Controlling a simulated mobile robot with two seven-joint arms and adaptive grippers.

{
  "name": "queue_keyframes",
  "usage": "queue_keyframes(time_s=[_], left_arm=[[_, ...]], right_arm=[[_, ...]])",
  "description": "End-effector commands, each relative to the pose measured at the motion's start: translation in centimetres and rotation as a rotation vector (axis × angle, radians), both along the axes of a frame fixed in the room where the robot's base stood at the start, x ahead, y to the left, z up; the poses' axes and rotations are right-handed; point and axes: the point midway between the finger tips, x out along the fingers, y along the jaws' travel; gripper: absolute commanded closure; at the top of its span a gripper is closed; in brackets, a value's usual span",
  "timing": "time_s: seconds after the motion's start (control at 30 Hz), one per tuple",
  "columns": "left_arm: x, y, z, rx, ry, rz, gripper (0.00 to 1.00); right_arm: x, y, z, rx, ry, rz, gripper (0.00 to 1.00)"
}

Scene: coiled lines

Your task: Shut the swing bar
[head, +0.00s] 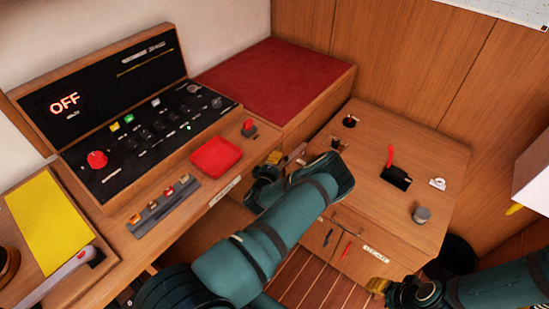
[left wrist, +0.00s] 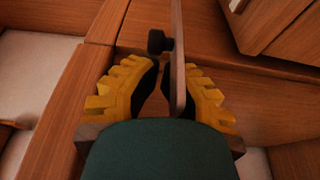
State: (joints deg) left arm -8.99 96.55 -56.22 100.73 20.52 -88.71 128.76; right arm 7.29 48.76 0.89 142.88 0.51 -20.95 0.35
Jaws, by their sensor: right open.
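A thin brown bar or panel edge (left wrist: 178,50) runs down between the fingers of my left gripper (left wrist: 164,92) in the left wrist view. It lies close to the right finger, with a gap to the left finger, so the gripper is open around it. I cannot tell whether this is the swing bar or whether the right finger touches it. In the head view my left gripper (head: 293,158) is low beside the console, mostly hidden by my arm. My right gripper (head: 378,287) is open and empty at the lower right.
A black knob (left wrist: 158,42) is just beyond the left gripper. The wooden counter (head: 440,160) on the right carries a red-handled lever (head: 394,172) and a grey knob (head: 421,214).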

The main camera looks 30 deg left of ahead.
Motion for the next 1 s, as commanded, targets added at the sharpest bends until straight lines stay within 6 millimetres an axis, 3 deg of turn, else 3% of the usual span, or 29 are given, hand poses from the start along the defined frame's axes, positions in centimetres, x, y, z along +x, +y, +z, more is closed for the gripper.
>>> queue_keyframes(time_s=[1.0], left_arm=[[-0.4,-1.3,0.0,-0.003,-0.002,0.204,1.00]], right_arm=[[-0.4,0.1,-1.2,0.002,0.008,0.006,0.53]])
